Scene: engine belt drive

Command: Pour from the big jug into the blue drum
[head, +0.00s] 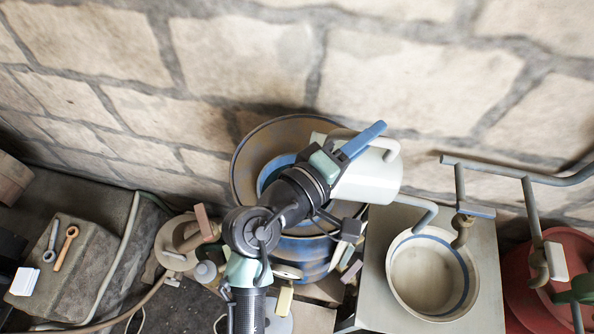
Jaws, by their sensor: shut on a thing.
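The big jug (371,179) is white with a looped handle at its upper right. My gripper (352,148), with blue fingers, is shut on it and holds it raised at the right side of the blue drum. The jug looks tilted, but its mouth is hidden by my gripper, and I cannot see any liquid leaving it. The blue drum (312,262) stands below and behind my arm, with a brown band on its side. Part of its blue rim shows left of my wrist; my arm covers most of its opening.
A large brown round rim (243,150) lies behind the drum against the stone wall. A cream bowl (400,290) with a blue ring sits right on a grey stand (487,265), beneath pipes (500,170). A red drum (520,285) is far right. Wrenches lie on a left block (88,262).

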